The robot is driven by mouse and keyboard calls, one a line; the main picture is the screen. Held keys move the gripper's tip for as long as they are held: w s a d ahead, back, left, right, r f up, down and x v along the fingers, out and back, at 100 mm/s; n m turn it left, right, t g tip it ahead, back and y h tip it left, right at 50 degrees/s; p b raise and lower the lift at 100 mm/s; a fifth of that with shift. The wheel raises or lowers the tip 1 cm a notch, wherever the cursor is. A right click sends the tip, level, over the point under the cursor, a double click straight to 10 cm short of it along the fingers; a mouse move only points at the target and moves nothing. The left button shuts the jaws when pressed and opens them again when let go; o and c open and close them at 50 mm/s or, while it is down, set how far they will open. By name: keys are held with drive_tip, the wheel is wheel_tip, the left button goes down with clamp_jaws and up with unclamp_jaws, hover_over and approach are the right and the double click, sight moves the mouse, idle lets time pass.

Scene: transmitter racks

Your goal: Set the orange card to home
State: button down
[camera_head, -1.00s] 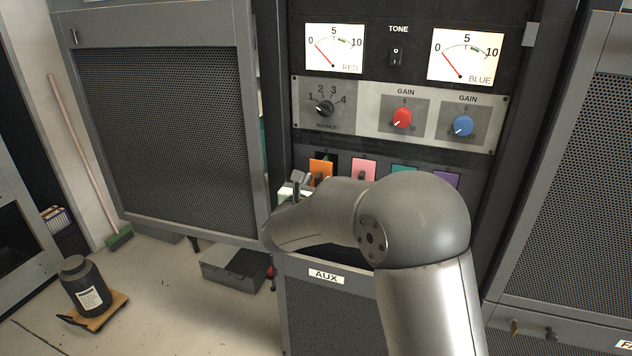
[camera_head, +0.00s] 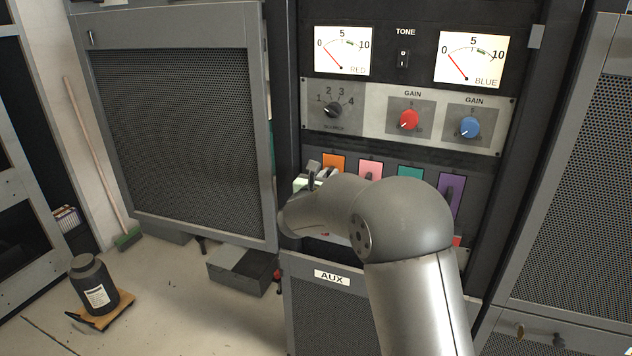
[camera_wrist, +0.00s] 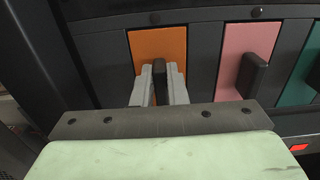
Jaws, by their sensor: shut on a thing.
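The orange card (camera_wrist: 157,45) stands upright in the leftmost slot of the card row in the wrist view. Its dark handle (camera_wrist: 159,68) sticks out towards me. My gripper (camera_wrist: 159,88) is shut on this handle, one finger on each side. In the head view the upper part of the orange card (camera_head: 334,161) shows. My arm hides its lower part and most of the gripper there. The card's face looks about level with the pink card beside it; I cannot tell how deep it sits.
A pink card (camera_wrist: 248,50) with its own handle and a teal card (camera_head: 409,177) stand to the right, then a purple card (camera_head: 451,194). Gain knobs and a source dial (camera_head: 333,110) are above. An open mesh door (camera_head: 180,130) stands at left.

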drive_tip(key=c, duration=1.4)
unclamp_jaws()
drive_tip(key=shift+w+d, duration=0.1)
drive_tip(key=shift+w, duration=0.15)
drive_tip(key=shift+c, duration=0.2)
drive_tip(key=shift+s, duration=0.1)
drive_tip(key=b+v, duration=0.2)
drive_tip(key=v, duration=1.5)
drive_tip(key=shift+s, duration=0.15)
